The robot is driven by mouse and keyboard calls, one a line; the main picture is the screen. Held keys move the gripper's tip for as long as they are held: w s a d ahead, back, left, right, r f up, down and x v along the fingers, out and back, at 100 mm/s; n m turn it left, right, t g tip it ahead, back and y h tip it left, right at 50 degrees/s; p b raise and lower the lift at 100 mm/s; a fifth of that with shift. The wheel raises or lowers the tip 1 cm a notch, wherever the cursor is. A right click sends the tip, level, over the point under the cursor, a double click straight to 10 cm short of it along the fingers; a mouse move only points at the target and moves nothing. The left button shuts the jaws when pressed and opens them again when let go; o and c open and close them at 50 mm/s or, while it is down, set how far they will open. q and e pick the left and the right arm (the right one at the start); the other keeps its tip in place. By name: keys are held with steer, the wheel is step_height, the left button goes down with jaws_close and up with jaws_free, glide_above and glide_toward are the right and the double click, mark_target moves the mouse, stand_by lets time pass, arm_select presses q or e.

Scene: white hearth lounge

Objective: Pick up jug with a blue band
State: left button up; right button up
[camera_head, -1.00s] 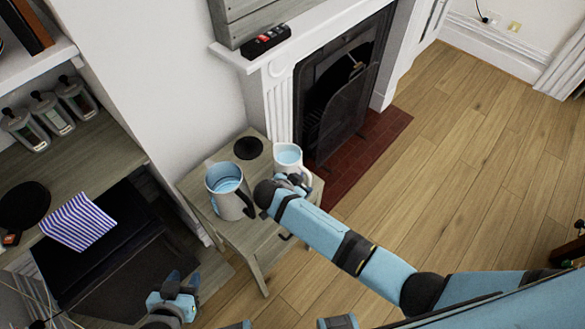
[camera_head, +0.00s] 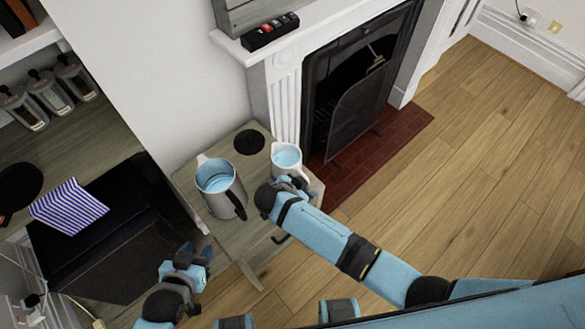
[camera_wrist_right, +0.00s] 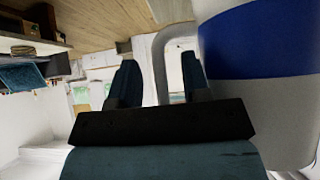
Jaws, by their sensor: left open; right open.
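The jug with a blue band (camera_head: 286,158) is small and white and stands on the small wooden cabinet. In the right wrist view its blue band (camera_wrist_right: 258,45) fills the right side, and its pale handle (camera_wrist_right: 163,55) shows between the two fingers. My right gripper (camera_wrist_right: 160,82) is open with the fingers on either side of the handle. In the head view my right gripper (camera_head: 297,182) is at the jug's near side and hides its lower part. My left gripper (camera_head: 198,256) is open and empty, low in front of the cabinet's left side.
A larger grey jug (camera_head: 222,188) with a black handle stands left of the small one on the cabinet (camera_head: 242,233). A black disc (camera_head: 249,142) lies behind them. The fireplace (camera_head: 350,110) is to the right. Striped cloth (camera_head: 68,207) lies left. Wooden floor is clear at right.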

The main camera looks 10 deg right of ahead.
steer(key=shift+s+a, duration=0.1)
jaws_close()
steer(key=shift+r, duration=0.1)
stand_by(1.3)
